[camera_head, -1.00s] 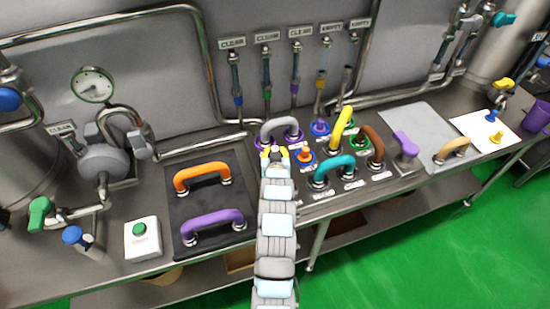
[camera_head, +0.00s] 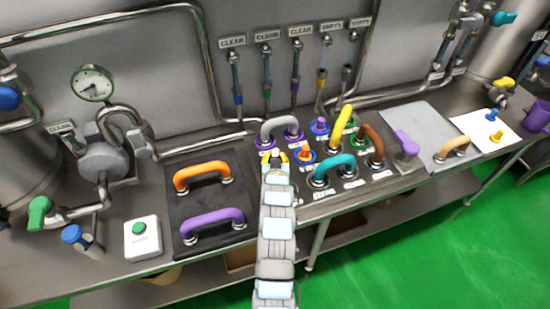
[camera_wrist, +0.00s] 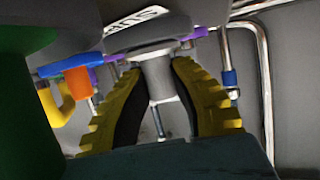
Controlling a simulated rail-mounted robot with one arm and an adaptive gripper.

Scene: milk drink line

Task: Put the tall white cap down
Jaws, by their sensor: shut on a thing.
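The tall white cap (camera_wrist: 158,78) shows pale grey in the wrist view, upright between the two yellow ribbed fingers of my gripper (camera_wrist: 158,95). The fingers press on its sides. In the head view, its small white top (camera_head: 277,153) shows between the yellow fingertips of my gripper (camera_head: 275,158). The gripper is at the left edge of the group of coloured parts, just in front of the grey curved pipe (camera_head: 280,126). Whether the cap's lower end touches the bench is hidden.
An orange cap (camera_head: 306,153) stands close to the right of my gripper. A teal handle (camera_head: 334,165) and a yellow handle (camera_head: 341,127) are farther right. A dark mat (camera_head: 207,204) with orange and purple handles lies left. A grey mat (camera_head: 408,122) has bare room.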

